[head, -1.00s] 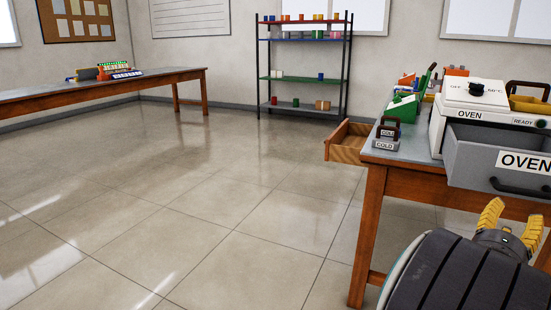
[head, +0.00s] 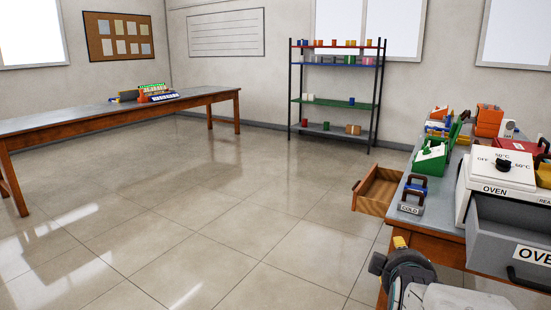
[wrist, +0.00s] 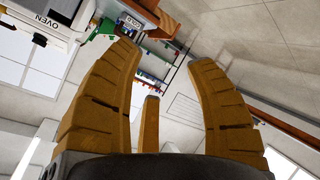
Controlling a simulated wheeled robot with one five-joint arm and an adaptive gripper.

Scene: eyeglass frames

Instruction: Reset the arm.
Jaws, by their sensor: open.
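My gripper (wrist: 165,62) is open and empty in the wrist view, with its yellow ribbed fingers spread apart and nothing between them. In the head view, my dark and grey arm is at the bottom right, in front of the bench. Only a small yellow part of the gripper (head: 400,242) shows there; the rest is hidden behind the arm. The wrist view is tilted, with the room's walls and ceiling behind the fingers.
The right bench (head: 446,214) holds a white oven (head: 510,172) with its grey drawer (head: 515,235) pulled out. A wooden drawer (head: 372,198) sticks out from the bench. A shelf rack (head: 334,102) and long table (head: 60,122) stand farther back. The middle floor is clear.

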